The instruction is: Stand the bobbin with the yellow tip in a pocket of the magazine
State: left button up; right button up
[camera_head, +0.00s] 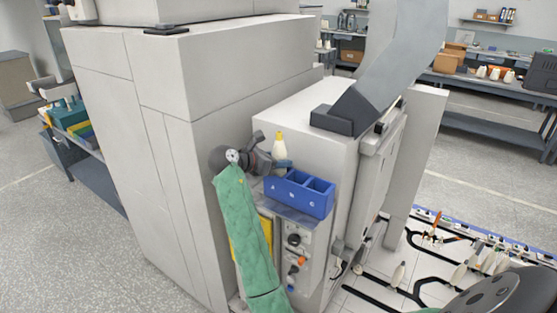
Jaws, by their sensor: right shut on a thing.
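The bobbin (280,151) is white with a yellow tip and stands upright, tip up. My right gripper (272,161) comes from the left and is shut on the bobbin's lower part. The blue magazine (298,200) sits on a small ledge at the front of the light grey machine, with open pockets on top and pale letters on its front. The bobbin shows just above and behind the magazine's left end; whether its foot is over or inside a pocket I cannot tell. The gripper partly hides that end. My left gripper is not in view.
The machine's pale box (305,115) rises close behind the magazine. A tall grey cabinet (170,170) stands to the left. Below the magazine is a control panel (297,245) with knobs. Several other bobbins stand on a white surface (385,292) at lower right.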

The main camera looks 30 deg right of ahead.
jog(key=o, duration=1.1)
jog(key=shift+a, duration=0.1)
